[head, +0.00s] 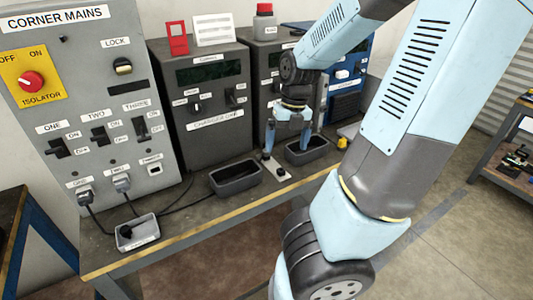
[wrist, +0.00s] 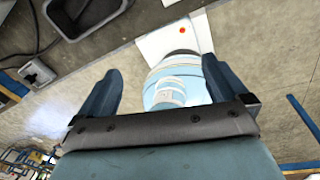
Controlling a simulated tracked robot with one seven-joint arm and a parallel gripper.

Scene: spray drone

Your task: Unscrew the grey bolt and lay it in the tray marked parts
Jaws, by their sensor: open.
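My gripper (head: 288,143) is open, pointing down above the bench. Below it is a light plate (head: 277,177) with small dark upright pieces; they are too small to tell which is the grey bolt. I cannot read a parts mark on either.
A small grey tray (head: 140,243) with a black piece stands at the bench's front left. The Corner Mains panel (head: 75,110) and the charger cabinet (head: 205,110) stand behind. Cables cross the bench (head: 190,220). A shelf stands at the far right.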

